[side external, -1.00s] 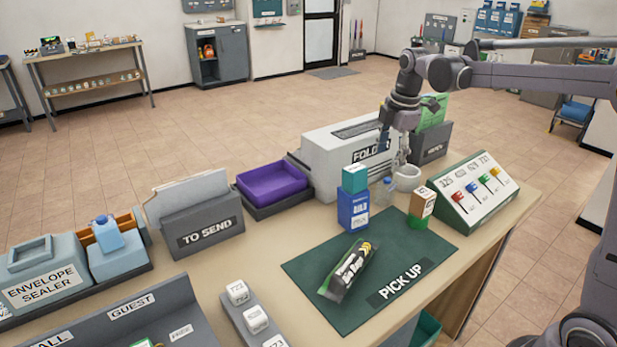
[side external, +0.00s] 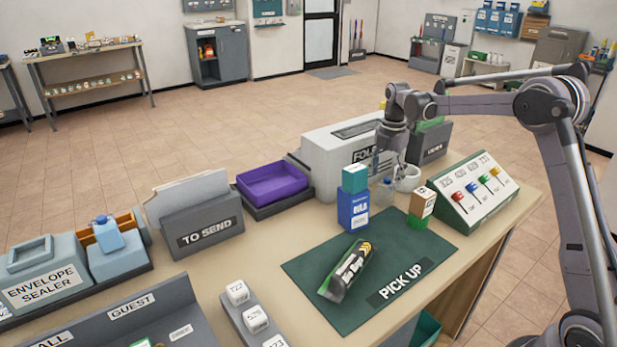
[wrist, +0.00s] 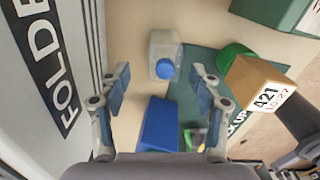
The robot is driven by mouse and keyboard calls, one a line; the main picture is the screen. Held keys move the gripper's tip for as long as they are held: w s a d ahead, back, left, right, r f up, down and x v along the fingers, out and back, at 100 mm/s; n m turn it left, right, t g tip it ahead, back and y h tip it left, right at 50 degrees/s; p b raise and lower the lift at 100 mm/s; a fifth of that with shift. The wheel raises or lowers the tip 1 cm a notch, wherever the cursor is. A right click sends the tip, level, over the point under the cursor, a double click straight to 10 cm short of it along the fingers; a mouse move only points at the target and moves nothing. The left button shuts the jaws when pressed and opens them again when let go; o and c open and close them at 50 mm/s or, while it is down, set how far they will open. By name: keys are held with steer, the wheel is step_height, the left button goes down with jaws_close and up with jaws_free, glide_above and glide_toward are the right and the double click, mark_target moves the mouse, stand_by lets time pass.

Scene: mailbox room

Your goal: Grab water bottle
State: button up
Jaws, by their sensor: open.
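In the wrist view the bottle (wrist: 165,46) shows from above, beyond and roughly centred between my fingers. My gripper (wrist: 160,82) is open and empty, with one finger on each side of the cap's line. In the side view my gripper (side external: 386,164) hangs pointing down just above and behind the bottle. Its fingertips partly overlap the bottle there, so I cannot tell the exact gap.
The blue box (side external: 353,210) is close on the bottle's left. A brown and green box (side external: 421,204) is to its right, near the switch panel (side external: 473,192). The grey folder machine (side external: 327,165) stands behind. A dark package (side external: 346,271) lies on the green pick-up mat (side external: 310,264).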

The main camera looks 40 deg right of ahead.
mark_target(387, 182)
steer(key=shift+s+d+f, duration=0.1)
steer(key=shift+s+f, duration=0.05)
steer(key=shift+f, duration=1.2)
steer(key=shift+s+d+f, duration=0.1)
steer(key=shift+f, duration=1.2)
steer(key=c, duration=1)
